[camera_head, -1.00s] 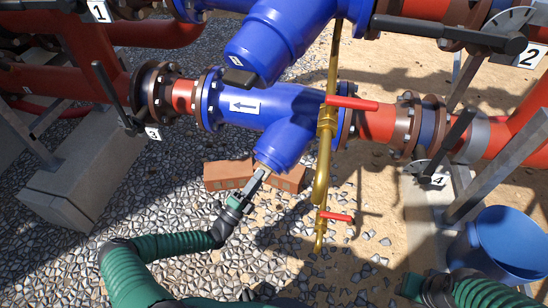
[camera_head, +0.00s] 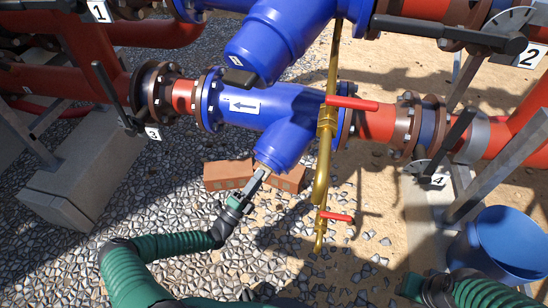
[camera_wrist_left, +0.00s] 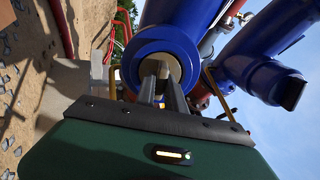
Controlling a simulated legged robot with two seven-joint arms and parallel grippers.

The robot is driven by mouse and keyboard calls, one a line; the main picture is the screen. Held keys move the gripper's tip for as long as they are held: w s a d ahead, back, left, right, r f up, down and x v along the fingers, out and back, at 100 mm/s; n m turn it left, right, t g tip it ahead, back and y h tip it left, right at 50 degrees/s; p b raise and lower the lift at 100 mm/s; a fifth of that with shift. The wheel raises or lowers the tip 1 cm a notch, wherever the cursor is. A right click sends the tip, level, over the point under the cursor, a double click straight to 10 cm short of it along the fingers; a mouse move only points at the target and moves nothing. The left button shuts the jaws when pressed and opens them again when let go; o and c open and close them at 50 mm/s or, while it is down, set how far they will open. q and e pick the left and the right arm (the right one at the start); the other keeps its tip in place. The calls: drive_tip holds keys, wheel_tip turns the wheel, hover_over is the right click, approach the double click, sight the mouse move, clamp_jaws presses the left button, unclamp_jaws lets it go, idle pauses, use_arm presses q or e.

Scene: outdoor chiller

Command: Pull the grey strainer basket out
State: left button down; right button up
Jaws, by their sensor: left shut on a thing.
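The blue strainer body (camera_head: 287,140) is a slanted branch on the blue pipe, its lower end open and facing down toward me. My left gripper (camera_head: 262,174) reaches up from below, with its fingertips at that open end. In the left wrist view, the two narrow grey fingers (camera_wrist_left: 160,86) run close together into the round mouth. Most of the basket is hidden inside the body. My right gripper's fingers do not show; only part of that arm is at lower right.
A brass pipe with red-handled valves (camera_head: 327,125) stands just right of the strainer. Red bricks (camera_head: 228,174) lie on the gravel behind the gripper. A blue bucket (camera_head: 505,245) stands at lower right. Gravel below the strainer is mostly clear.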

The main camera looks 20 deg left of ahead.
use_arm(q)
drive_tip(key=shift+s+a+f, duration=0.15)
drive_tip(key=shift+s+f, duration=0.05)
drive_tip(key=shift+s, duration=0.35)
drive_tip(key=b+v, duration=0.1)
drive_tip(key=v, duration=1.3)
drive_tip(key=shift+s+b, duration=0.15)
drive_tip(key=shift+b, duration=0.2)
idle(0.4)
drive_tip(key=c, duration=2.1)
unclamp_jaws()
clamp_jaws()
